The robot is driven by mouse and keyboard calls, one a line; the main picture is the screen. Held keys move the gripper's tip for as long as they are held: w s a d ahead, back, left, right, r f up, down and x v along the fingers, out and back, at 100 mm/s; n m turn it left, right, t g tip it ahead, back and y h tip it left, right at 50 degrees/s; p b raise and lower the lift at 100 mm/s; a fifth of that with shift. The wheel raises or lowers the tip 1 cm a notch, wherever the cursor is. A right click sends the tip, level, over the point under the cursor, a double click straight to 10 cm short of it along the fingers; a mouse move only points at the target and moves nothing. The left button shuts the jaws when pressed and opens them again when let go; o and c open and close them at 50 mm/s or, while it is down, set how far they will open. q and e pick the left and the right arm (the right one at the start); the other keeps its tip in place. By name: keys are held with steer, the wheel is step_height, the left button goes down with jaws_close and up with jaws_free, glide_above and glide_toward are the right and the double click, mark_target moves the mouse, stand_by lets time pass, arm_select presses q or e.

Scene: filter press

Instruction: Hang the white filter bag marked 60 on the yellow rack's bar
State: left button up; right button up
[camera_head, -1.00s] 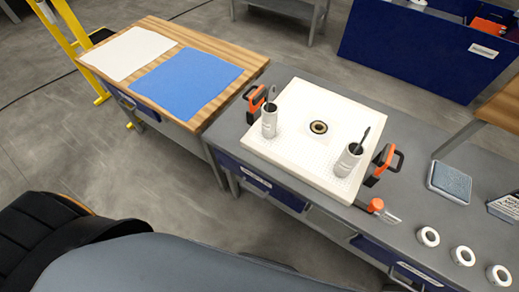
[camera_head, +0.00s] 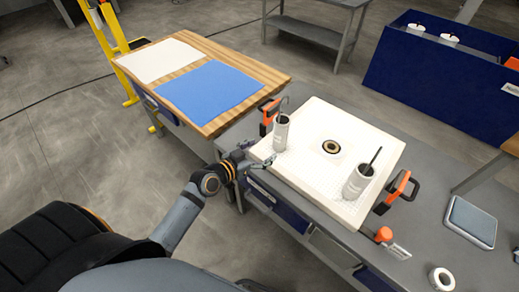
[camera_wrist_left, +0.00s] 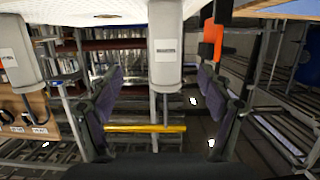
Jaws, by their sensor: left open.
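Two white cylinders stand on a white perforated board, a left one (camera_head: 281,132) and a right one (camera_head: 358,181). They may be the filter bags, but I cannot read a 60 on either. My left gripper (camera_head: 262,168) is open and empty beside the board's near left edge, close to the left cylinder. In the left wrist view, a labelled white cylinder (camera_wrist_left: 165,45) shows beyond and between the spread fingers (camera_wrist_left: 160,100), apart from them. The yellow rack (camera_head: 104,45) stands at the far left, partly cut off. My right gripper is out of view.
The white board (camera_head: 318,115) lies on a grey bench, with orange-and-black clamps (camera_head: 269,115) at its sides. A wooden-topped table holds a white sheet (camera_head: 160,60) and a blue sheet (camera_head: 210,87). A blue bin (camera_head: 430,85) stands at the back right.

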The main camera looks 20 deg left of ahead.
mark_target(276, 137)
arm_select(q)
steer(key=b+x, duration=0.1)
steer(key=x, duration=0.2)
steer(key=b+x, duration=0.1)
steer(key=x, duration=0.3)
steer(key=a+b+x, duration=0.1)
steer(key=x, duration=0.2)
steer(key=shift+w+d+r+b, duration=0.15)
steer(key=shift+w+r+b, duration=0.05)
steer(key=shift+w+b, duration=0.25)
steer(key=shift+x, duration=0.9)
steer(key=shift+r, duration=0.15)
steer(key=shift+c, duration=0.2)
